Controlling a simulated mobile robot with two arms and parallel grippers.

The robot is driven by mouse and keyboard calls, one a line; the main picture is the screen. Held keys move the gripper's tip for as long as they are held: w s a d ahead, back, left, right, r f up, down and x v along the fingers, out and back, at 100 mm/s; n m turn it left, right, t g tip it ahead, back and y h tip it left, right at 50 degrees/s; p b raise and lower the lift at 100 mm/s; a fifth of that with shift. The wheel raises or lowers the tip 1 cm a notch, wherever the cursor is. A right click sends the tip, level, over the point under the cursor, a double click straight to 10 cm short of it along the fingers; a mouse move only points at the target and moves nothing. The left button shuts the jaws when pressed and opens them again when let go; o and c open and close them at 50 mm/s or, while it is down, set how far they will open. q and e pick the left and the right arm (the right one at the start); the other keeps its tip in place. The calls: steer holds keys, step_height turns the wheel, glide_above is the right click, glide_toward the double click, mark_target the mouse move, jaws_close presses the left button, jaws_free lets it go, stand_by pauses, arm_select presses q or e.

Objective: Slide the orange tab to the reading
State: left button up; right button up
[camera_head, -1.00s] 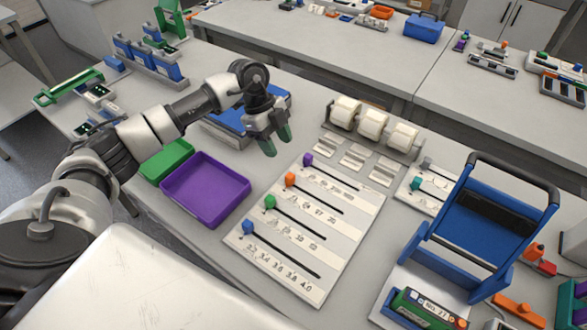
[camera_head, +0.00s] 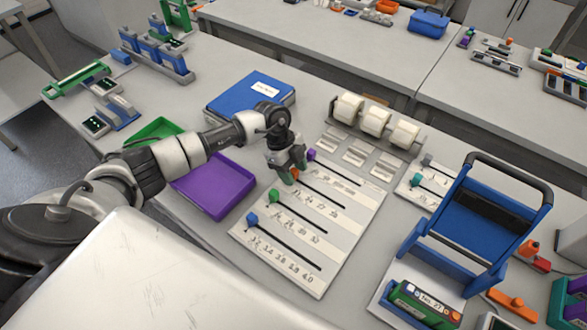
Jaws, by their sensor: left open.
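The white slider board (camera_head: 345,238) lies on the bench with several slots and number scales. The orange tab (camera_head: 295,173) sits at the left end of its slot, partly hidden by my left gripper. My left gripper (camera_head: 289,173) is open, with its fingertips at the orange tab; I cannot tell whether they touch it. The purple tab (camera_head: 311,154), green tab (camera_head: 274,195) and blue tab (camera_head: 252,219) sit at the left ends of their slots. A green device with a small display (camera_head: 426,300) stands in the blue frame at the lower right. My right gripper is not in view.
A purple tray (camera_head: 214,187) and a green tray (camera_head: 158,131) lie left of the board. A blue binder (camera_head: 250,97) is behind my left arm. A label-roll holder (camera_head: 374,122) stands behind the board. A tall blue frame (camera_head: 483,222) rises at the right.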

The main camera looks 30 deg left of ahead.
mark_target(332, 201)
arm_select(q)
steer(key=shift+c, duration=0.5)
jaws_close()
steer(key=d+p, duration=0.1)
steer(key=d, duration=0.2)
steer(key=s+d+p, duration=0.1)
steer(key=d, duration=0.3)
steer(key=d+p, duration=0.1)
steer(key=d, duration=0.2)
steer(key=shift+s+d+r+p, duration=0.2)
steer(key=shift+p, duration=0.2)
steer(key=shift+d+f, duration=0.1)
steer(key=shift+d, duration=0.15)
steer(key=shift+a, duration=0.1)
steer(key=shift+o, duration=0.5)
jaws_free()
